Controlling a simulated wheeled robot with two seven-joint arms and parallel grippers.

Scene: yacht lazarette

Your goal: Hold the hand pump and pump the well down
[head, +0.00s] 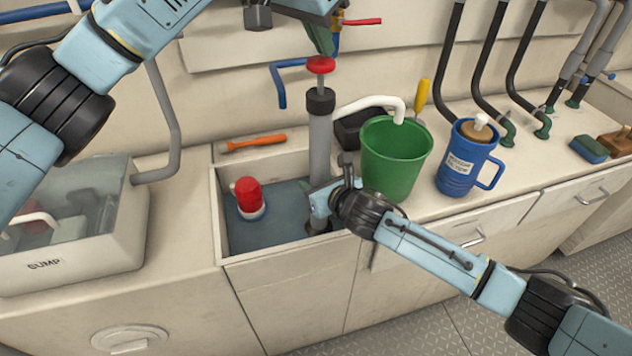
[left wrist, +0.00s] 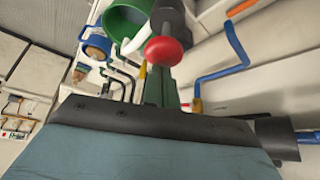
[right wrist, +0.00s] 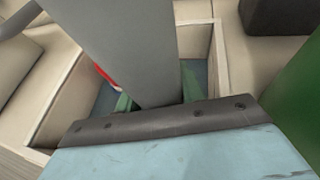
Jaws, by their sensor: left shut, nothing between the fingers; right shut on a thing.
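The hand pump (head: 320,145) is a grey upright tube with a black collar and a red knob (head: 321,64) on top. It stands in the open well (head: 285,235), which holds dark water. Its white spout (head: 372,101) curves over the green bucket (head: 393,165). My right gripper (head: 319,205) is shut on the lower tube; the tube (right wrist: 125,45) fills the middle of the right wrist view. My left gripper (head: 322,42) is shut and empty, just above the red knob. In the left wrist view the knob (left wrist: 164,50) shows beyond the fingers (left wrist: 162,88); contact cannot be told.
A red-and-white object (head: 249,197) sits in the well's left part. An orange-handled tool (head: 257,142) lies behind the well. A blue jug (head: 468,165) stands right of the bucket. A clear-walled box marked SUMP (head: 70,255) is at left. Blue and red levers are on the wall.

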